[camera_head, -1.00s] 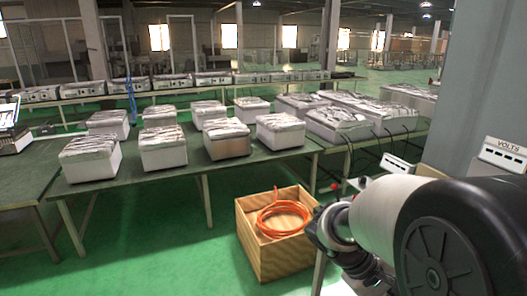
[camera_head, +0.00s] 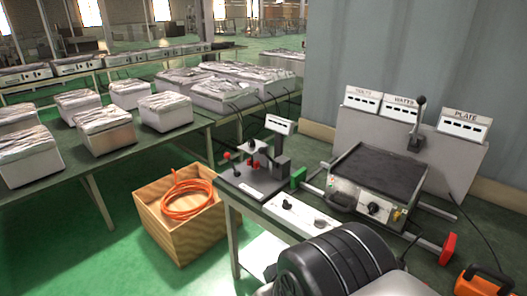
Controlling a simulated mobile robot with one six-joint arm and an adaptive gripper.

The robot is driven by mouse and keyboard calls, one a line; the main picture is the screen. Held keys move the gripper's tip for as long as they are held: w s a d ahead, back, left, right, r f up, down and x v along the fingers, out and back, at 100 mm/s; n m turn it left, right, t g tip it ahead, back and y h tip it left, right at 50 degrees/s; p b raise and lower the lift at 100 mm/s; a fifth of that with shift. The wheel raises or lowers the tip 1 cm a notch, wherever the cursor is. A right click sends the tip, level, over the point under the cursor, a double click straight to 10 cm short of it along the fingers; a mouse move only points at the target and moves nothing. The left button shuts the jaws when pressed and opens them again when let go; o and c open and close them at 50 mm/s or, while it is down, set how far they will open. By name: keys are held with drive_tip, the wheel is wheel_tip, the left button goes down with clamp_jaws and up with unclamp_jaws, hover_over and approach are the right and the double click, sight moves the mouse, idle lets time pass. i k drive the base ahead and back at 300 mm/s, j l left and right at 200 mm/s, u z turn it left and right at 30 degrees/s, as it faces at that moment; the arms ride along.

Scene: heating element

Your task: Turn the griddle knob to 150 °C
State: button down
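The griddle (camera_head: 378,172) has a dark flat plate and a metal front panel, and stands on the bench at the right. A dark round knob (camera_head: 374,208) sits on its front panel, with small red and yellow parts to its right. The dial marks are too small to read, so I cannot tell its setting. My arm fills the bottom middle, in front of the bench. My gripper is not visible, and nothing of mine touches the knob.
A white control strip (camera_head: 303,214) with small knobs lies left of the griddle. A lever-operated black device (camera_head: 258,176) stands at the bench corner. Meters labelled WATTS (camera_head: 404,107) and PLATE (camera_head: 465,123) stand behind. A wooden crate (camera_head: 160,228) holds orange hose on the floor.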

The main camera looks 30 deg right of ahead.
sight(373, 208)
drive_tip(key=z, duration=1.55)
drive_tip(key=i+l+z, duration=0.55)
drive_tip(key=l, duration=0.15)
